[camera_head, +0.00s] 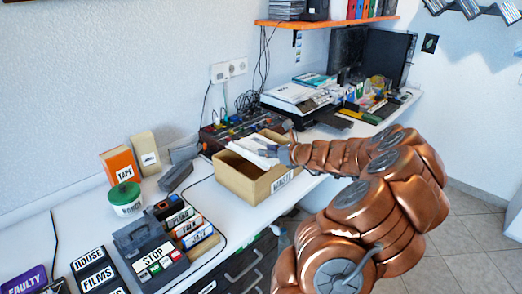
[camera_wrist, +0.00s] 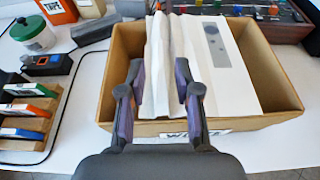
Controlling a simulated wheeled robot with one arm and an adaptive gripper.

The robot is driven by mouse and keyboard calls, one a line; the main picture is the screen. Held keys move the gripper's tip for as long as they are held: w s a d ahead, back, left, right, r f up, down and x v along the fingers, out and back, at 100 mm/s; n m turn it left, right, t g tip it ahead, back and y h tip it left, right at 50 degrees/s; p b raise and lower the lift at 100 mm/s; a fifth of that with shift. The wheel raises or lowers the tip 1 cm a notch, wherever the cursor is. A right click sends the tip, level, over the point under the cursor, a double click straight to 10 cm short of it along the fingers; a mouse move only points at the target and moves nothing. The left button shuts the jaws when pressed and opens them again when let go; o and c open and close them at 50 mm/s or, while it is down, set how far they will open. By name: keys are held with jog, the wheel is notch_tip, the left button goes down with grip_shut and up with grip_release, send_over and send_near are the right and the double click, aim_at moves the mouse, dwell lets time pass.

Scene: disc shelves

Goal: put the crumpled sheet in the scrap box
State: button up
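The scrap box is an open brown cardboard box (camera_head: 240,184) on the white desk, with a partly readable label starting with W on its front. It also fills the middle of the wrist view (camera_wrist: 262,122). The crumpled sheet (camera_wrist: 161,65) is white and folded, standing between my two fingers. My gripper (camera_wrist: 160,85) is closed on it, over the box opening. The sheet's white part shows over the box in the head view (camera_head: 252,157), beside my gripper (camera_head: 270,151). A wider white piece with a grey patch (camera_wrist: 215,55) lies right of the fingers; whether it is the same sheet is unclear.
A green-lidded tub (camera_head: 125,198), a tape box (camera_head: 120,166) and a dark device (camera_head: 182,177) stand left of the box. An electronics panel (camera_head: 235,130) sits behind the box.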

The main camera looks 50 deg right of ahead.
jog(key=shift+v, duration=1.35)
jog(key=shift+w, duration=0.1)
jog(key=w+a+r+n+g+y, duration=0.1)
jog(key=w+a+n+y, duration=0.15)
jog(key=a, duration=0.45)
jog(key=w+a+r+n+g+y, duration=0.1)
jog(key=a+r+n, duration=0.1)
jog(key=a+n, duration=0.35)
jog(key=w+a+r+n+y, duration=0.1)
jog(key=w+a+n+y, duration=0.1)
jog(key=a, duration=0.6)
jog(key=s+a+n+g+y, duration=0.1)
jog(key=s+a+n+g, duration=0.3)
jog(key=a, duration=0.5)
jog(key=s+a+n+g+y, duration=0.1)
jog(key=a+n+g+y, duration=0.1)
jog(key=a+n, duration=0.5)
jog(key=s+a+f+n+g+h, duration=0.35)
jog(key=s+a+n+g, duration=0.35)
jog(key=s+a, duration=0.65)
jog(key=s+d+f+n+h, duration=0.1)
jog(key=s+d+n+h, duration=0.1)
jog(key=s, duration=0.5)
jog(key=s+d+f+n+g+h, duration=0.1)
jog(key=s+d+n+h, duration=0.1)
jog(key=s+d+n, duration=0.3)
jog(key=s+n, duration=0.1)
jog(key=s, duration=0.2)
jog(key=shift+f+h, duration=0.2)
jog(key=shift+h, duration=0.2)
